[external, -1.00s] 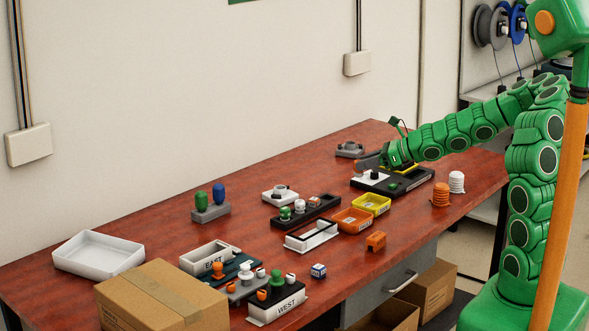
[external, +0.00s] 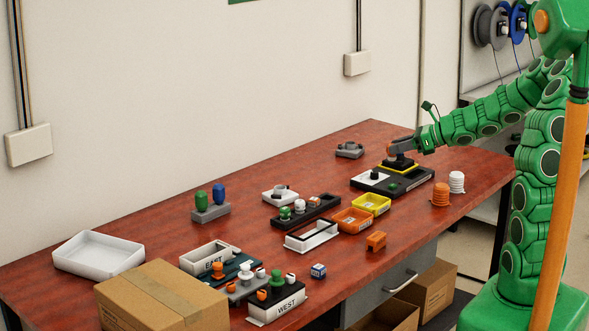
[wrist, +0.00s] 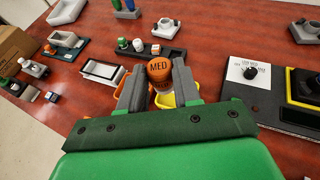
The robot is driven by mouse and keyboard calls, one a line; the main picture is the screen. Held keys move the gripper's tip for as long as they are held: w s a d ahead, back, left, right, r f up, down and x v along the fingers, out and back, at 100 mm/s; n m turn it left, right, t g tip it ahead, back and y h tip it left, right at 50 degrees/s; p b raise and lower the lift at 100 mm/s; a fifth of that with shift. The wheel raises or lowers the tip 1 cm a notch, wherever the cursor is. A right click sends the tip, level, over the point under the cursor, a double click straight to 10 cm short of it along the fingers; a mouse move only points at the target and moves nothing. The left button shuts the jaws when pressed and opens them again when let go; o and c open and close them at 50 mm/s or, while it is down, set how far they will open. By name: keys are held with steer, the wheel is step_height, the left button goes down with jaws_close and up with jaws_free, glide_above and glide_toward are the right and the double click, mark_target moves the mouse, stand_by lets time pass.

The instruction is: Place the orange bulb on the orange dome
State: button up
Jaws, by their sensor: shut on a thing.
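My gripper (external: 396,147) is shut on an orange rounded piece (wrist: 159,69) lettered "MED", which I take to be the orange bulb. In the wrist view the piece sits between the two grey fingers, with a pale part below it. In the external view it is small and mostly hidden by the fingers, above a black block on a yellow-rimmed mount (external: 384,167). A ribbed orange stack (external: 441,195) stands at the table's right, and small orange knobs (external: 217,269) stand at the front left. I cannot tell which is the orange dome.
A black panel (external: 402,189) with a white dial plate lies below my gripper. Orange (external: 352,220) and yellow (external: 371,204) bins, a white ribbed stack (external: 457,181) and an orange block (external: 376,241) are nearby. A cardboard box (external: 150,295) fills the front left.

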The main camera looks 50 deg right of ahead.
steer(key=s+d+r, duration=0.1)
steer(key=s+d, duration=0.4)
steer(key=s, duration=0.5)
steer(key=s+d+r, duration=0.1)
steer(key=s+d, duration=0.4)
steer(key=s, duration=0.5)
glide_above(448, 186)
steer(key=shift+m+h, duration=0.4)
steer(key=shift+s+f, duration=0.1)
steer(key=shift+f, duration=6.45)
steer(key=shift+f, duration=0.1)
steer(key=o, duration=1)
steer(key=shift+o, duration=0.2)
